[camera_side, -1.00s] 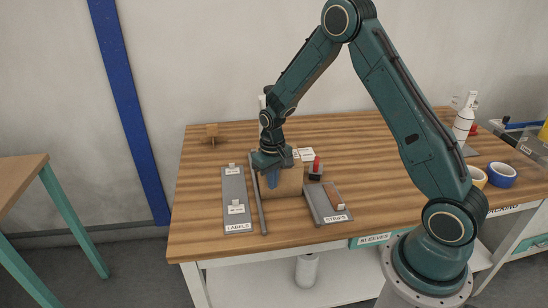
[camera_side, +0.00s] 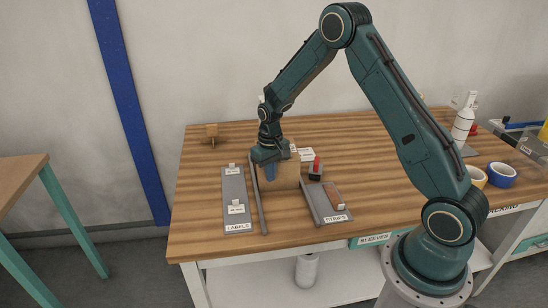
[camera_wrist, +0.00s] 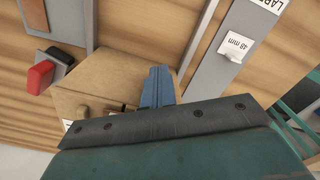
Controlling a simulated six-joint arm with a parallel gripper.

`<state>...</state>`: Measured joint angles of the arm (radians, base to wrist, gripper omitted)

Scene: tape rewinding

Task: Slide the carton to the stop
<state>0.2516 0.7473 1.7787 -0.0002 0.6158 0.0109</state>
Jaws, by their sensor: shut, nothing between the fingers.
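The brown carton (camera_side: 288,177) stands on the wooden table between two dark guide rails, the left one (camera_side: 261,208) and the right one (camera_side: 310,206). In the wrist view the carton (camera_wrist: 95,80) fills the middle left. Exact contact is hard to tell. I cannot make out the stop; the area behind the carton is partly hidden by the carton and my gripper.
A grey labels board (camera_side: 235,190) lies left of the rails, and a strips tray (camera_side: 333,200) lies to the right. A red-topped dark item (camera_side: 316,168) stands close to the carton's right. A small wooden block (camera_side: 211,133) stands at the back left.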

